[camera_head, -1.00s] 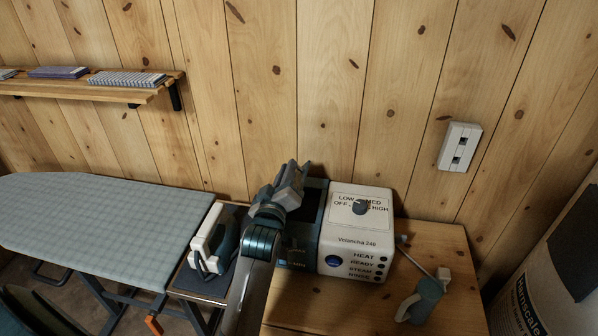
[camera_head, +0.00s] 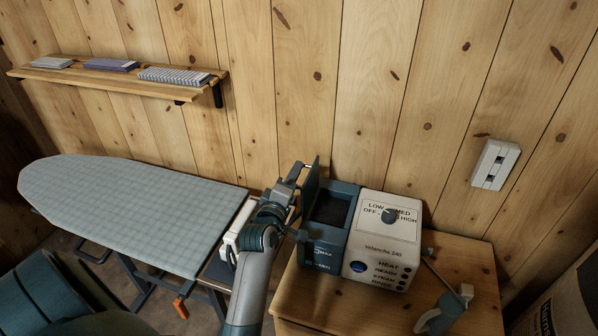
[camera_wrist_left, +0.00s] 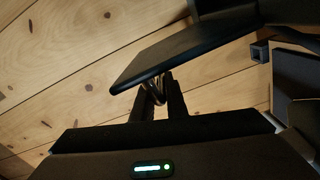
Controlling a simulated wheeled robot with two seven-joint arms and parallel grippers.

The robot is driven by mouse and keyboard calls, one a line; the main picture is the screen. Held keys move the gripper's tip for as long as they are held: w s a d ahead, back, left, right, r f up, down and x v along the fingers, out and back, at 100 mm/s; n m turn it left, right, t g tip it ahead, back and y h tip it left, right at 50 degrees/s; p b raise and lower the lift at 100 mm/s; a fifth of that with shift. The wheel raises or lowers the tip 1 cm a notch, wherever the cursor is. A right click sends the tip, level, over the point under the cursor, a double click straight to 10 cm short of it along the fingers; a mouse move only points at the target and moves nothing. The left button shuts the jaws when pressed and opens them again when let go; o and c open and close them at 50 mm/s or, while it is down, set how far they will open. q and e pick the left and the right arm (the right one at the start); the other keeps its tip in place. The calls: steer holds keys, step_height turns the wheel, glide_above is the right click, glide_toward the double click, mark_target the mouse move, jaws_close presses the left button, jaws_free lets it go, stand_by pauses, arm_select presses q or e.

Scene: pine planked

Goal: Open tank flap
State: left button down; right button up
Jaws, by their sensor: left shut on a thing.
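The steam station has a white box (camera_head: 375,258) marked "Velencha 240" with a dial. Its dark teal tank (camera_head: 325,255) stands on the left side. The tank flap (camera_head: 312,187) is a dark panel standing up at the tank's left edge, with the dark opening uncovered. My left gripper (camera_head: 292,182) is at the flap's left side. In the left wrist view, the left fingers (camera_wrist_left: 160,97) are closed at the lower edge of the flap (camera_wrist_left: 190,42). The exact contact is dark and hard to make out. My right gripper is not in view.
An ironing board (camera_head: 130,205) lies to the left. An iron (camera_head: 236,228), partly hidden by my arm, rests beside it. A teal-and-white object (camera_head: 447,308) with a thin rod is on the wooden table (camera_head: 465,262).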

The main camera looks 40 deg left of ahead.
arm_select(q)
steer(key=shift+f, duration=0.3)
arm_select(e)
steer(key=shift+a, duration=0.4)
arm_select(q)
steer(key=c, duration=1.8)
jaws_free()
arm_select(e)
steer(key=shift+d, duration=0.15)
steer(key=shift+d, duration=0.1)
arm_select(q)
steer(key=shift+s+r, duration=0.1)
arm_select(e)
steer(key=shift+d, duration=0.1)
